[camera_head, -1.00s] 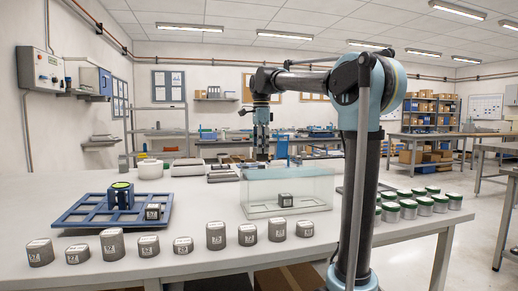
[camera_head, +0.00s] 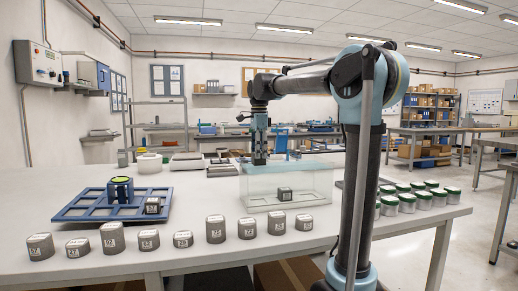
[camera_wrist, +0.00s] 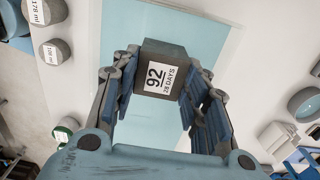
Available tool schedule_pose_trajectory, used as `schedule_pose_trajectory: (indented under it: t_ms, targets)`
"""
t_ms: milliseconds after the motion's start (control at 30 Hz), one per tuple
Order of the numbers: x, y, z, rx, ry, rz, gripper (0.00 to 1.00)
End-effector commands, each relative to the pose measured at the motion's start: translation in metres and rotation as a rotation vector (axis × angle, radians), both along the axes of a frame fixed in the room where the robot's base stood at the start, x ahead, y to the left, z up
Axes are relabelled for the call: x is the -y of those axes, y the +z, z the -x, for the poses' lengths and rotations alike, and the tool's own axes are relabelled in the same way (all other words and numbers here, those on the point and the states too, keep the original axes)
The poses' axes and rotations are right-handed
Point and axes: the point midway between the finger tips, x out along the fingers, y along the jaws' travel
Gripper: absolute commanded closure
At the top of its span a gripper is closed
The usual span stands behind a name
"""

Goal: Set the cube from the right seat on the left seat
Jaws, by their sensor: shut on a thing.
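My gripper (camera_head: 259,160) points down at the back part of the clear tank (camera_head: 315,187). In the wrist view its fingers (camera_wrist: 168,85) are closed on the sides of a dark grey cube (camera_wrist: 163,65) labelled "92 28 DAYS". In the head view this held cube cannot be made out. Another small dark cube (camera_head: 285,193) shows through the front of the tank. I cannot tell for sure which places are the left and right seats.
A row of several grey labelled cylinders (camera_head: 112,238) lines the table's front. Green-lidded jars (camera_head: 407,202) stand right of my arm. A blue fixture with a lime top (camera_head: 120,189) is on the rack. White bowls (camera_head: 149,163) are behind it.

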Motion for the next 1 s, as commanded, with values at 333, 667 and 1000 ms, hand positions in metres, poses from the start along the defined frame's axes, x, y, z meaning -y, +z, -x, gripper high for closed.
schedule_pose_trajectory:
  t_ms: [333,667,1000]
  targets:
    - [0.0,-0.028,0.0,0.0,0.0,0.0,0.91]
    - [0.001,-0.055,0.0,0.0,-0.001,0.0,0.91]
    - [0.001,-0.082,0.0,0.0,-0.002,0.0,0.91]
